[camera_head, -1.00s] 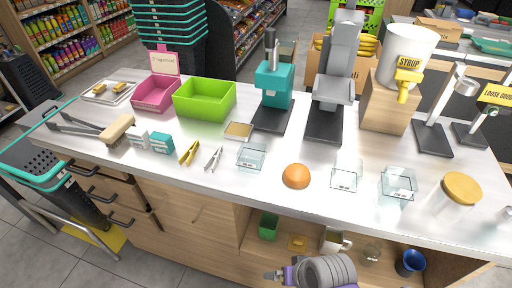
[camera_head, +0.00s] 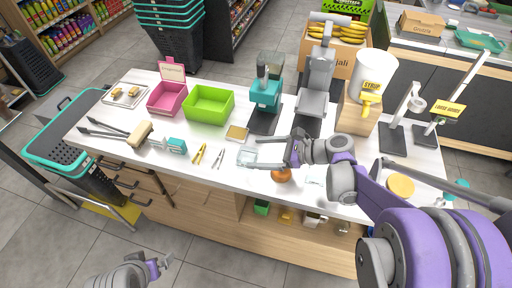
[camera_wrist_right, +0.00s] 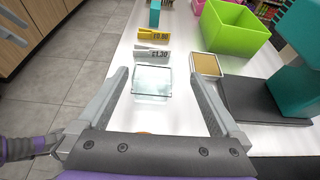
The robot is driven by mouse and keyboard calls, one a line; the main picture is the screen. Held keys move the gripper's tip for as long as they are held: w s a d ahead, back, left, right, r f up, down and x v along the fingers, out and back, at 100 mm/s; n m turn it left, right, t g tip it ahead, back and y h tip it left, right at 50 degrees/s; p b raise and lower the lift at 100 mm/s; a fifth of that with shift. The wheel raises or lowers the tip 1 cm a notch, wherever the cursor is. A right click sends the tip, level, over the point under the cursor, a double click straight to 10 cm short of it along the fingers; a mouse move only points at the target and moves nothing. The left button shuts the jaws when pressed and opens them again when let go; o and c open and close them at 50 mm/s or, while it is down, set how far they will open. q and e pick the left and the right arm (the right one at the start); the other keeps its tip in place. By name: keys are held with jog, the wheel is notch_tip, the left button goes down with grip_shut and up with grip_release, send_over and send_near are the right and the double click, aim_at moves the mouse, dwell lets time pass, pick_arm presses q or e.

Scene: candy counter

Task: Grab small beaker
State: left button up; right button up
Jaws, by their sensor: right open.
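A small clear square glass container, the likely small beaker (camera_head: 246,158), stands on the white counter. It also shows in the right wrist view (camera_wrist_right: 152,80), ahead of and between the fingers. My right gripper (camera_head: 266,152) is open just to its right, low over the counter; its fingers (camera_wrist_right: 158,88) are spread on either side with nothing held. I cannot tell whether they touch the glass. A similar clear container (camera_head: 315,175) is partly hidden by my right arm. My left gripper (camera_head: 155,266) is at the bottom left, away from the counter; its jaws are unclear.
An orange ball (camera_head: 281,175) sits just below my right gripper. A small tan-topped tray (camera_head: 237,133), a green bin (camera_head: 209,104) and a teal machine (camera_head: 265,95) are near. A wooden-lidded jar (camera_head: 400,186) is at right.

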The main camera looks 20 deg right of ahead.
aim_at(239, 157)
jog(key=shift+d+f, duration=0.15)
jog(key=shift+f, duration=0.15)
jog(key=shift+a+f, duration=0.1)
jog(key=shift+a, duration=0.1)
jog(key=x, duration=0.7)
jog(key=shift+s+a+f, duration=0.1)
jog(key=shift+s+a, duration=0.2)
jog(key=shift+c, duration=0.3)
